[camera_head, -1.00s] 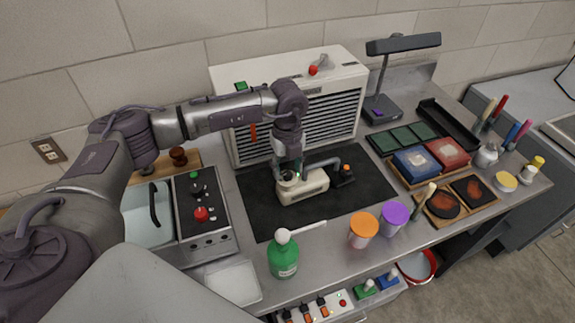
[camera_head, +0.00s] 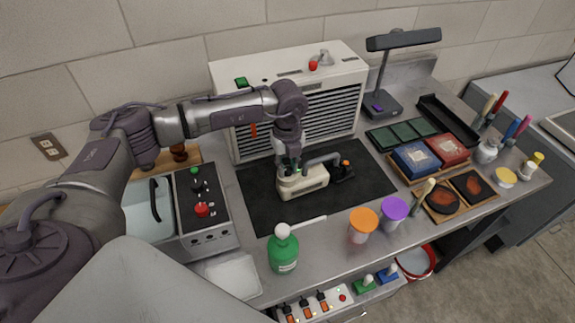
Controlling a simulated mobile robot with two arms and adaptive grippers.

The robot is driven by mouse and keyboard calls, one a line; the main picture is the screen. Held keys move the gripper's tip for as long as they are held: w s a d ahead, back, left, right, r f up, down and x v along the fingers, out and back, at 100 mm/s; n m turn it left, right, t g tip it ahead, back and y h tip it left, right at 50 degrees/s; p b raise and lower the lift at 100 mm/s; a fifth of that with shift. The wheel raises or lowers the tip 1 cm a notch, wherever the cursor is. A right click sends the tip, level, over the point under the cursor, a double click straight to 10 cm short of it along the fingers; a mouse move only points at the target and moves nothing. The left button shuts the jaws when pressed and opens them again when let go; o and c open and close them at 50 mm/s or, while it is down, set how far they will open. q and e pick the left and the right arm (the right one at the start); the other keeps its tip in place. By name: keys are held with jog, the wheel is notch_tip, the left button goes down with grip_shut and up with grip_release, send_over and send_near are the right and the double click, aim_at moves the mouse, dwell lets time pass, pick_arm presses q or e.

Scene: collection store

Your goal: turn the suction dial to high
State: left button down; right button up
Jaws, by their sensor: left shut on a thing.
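A cream suction unit (camera_head: 312,181) with a dark grey hose and a small orange part at its right end sits on the black mat (camera_head: 352,197). My left gripper (camera_head: 289,171) points down onto the left end of the unit and is shut on the suction dial there. The fingers hide most of the dial, and I cannot read its setting. My right gripper is not in view.
A white louvred box (camera_head: 225,87) with a red knob stands behind the mat. A green bottle (camera_head: 283,252) and orange- and purple-lidded jars (camera_head: 362,222) stand in front. A desk lamp (camera_head: 383,100) and trays are at right.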

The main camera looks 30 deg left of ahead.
pick_arm(q)
jog(key=shift+f+m+b, duration=0.2)
jog(key=shift+m+b, duration=1.1)
jog(key=shift+b, duration=0.1)
jog(key=m+b, duration=0.2)
jog(key=shift+m, duration=0.4)
jog(key=m+b, duration=0.5)
jog(key=m, duration=0.1)
jog(key=shift+b, duration=0.4)
jog(key=m+b, duration=0.4)
jog(key=m, duration=0.2)
jog(key=shift+r+m, duration=0.1)
jog(key=shift+m, duration=0.3)
jog(key=shift+m+b, duration=0.75)
jog(key=shift+m, duration=0.45)
jog(key=shift+r+m+b, duration=0.15)
jog(key=shift+m+b, duration=0.45)
jog(key=shift+m, duration=0.9)
jog(key=c, duration=0.9)
grip_release()
jog(key=shift+c, duration=0.2)
